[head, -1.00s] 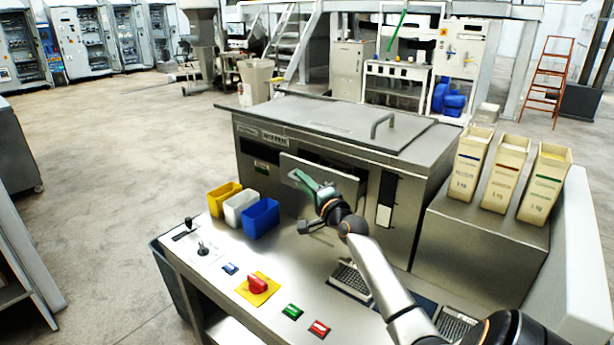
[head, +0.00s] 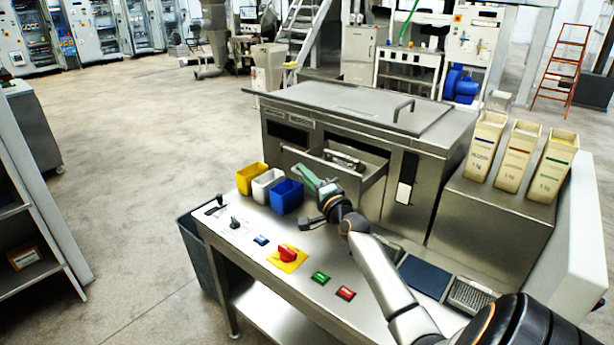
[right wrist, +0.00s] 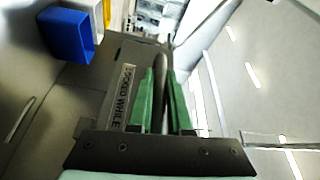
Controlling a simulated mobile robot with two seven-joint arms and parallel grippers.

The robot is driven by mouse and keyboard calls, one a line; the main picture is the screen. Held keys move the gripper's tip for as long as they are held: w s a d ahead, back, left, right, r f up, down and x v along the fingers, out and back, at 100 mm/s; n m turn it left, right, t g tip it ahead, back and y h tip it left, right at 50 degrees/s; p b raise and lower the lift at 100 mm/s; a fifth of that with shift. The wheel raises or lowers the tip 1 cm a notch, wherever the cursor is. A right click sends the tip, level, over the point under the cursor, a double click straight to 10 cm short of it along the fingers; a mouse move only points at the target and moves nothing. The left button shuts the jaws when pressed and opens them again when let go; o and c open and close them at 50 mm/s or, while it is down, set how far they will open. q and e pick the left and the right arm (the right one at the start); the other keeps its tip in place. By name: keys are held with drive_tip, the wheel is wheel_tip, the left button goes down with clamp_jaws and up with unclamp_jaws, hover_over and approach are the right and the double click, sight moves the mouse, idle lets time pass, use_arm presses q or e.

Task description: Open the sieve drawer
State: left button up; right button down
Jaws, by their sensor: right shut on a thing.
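The sieve drawer (head: 326,170) is in the front of the steel cabinet in the head view. It stands pulled out, with a gap behind its front panel and metal parts (head: 345,160) showing inside. My right gripper (head: 304,174), with green fingers, is at the drawer's front, on the left half of the panel. In the right wrist view the fingers (right wrist: 163,100) are closed around a thin bar, the drawer handle (right wrist: 162,65). My left gripper is not in view.
The steel cabinet (head: 330,108) has a lid with a handle on top. Yellow, white and blue bins (head: 287,197) stand on the control table (head: 215,240), left of my right arm. A red knob (head: 288,253) and push buttons lie in front. Cream containers (head: 519,155) stand at right.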

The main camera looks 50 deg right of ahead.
drive_tip(key=shift+a, duration=0.1)
idle(0.3)
drive_tip(key=c, duration=0.8)
unclamp_jaws()
drive_tip(key=shift+c, duration=0.2)
drive_tip(key=shift+s, duration=0.1)
drive_tip(key=v, duration=1.2)
drive_tip(key=shift+s, duration=0.2)
drive_tip(key=shift+f, duration=0.1)
drive_tip(key=s+a+f+n+g+y, duration=0.25)
drive_tip(key=a+f+n, duration=0.35)
drive_tip(key=a+f, duration=0.35)
drive_tip(key=s+a+f+n+g+y, duration=0.25)
drive_tip(key=a+f+n, duration=0.35)
drive_tip(key=a+f, duration=0.35)
drive_tip(key=s+a+f+n+g+y, duration=0.1)
drive_tip(key=s+a+f+n, duration=0.3)
drive_tip(key=a, duration=0.3)
drive_tip(key=s+a+f+n+g+y+p, duration=0.1)
drive_tip(key=s+a+f+n+g+y, duration=0.1)
drive_tip(key=s+a+f+n, duration=0.3)
drive_tip(key=s+a, duration=0.2)
drive_tip(key=a, duration=0.1)
drive_tip(key=shift+f+n, duration=0.15)
drive_tip(key=shift+n, duration=0.15)
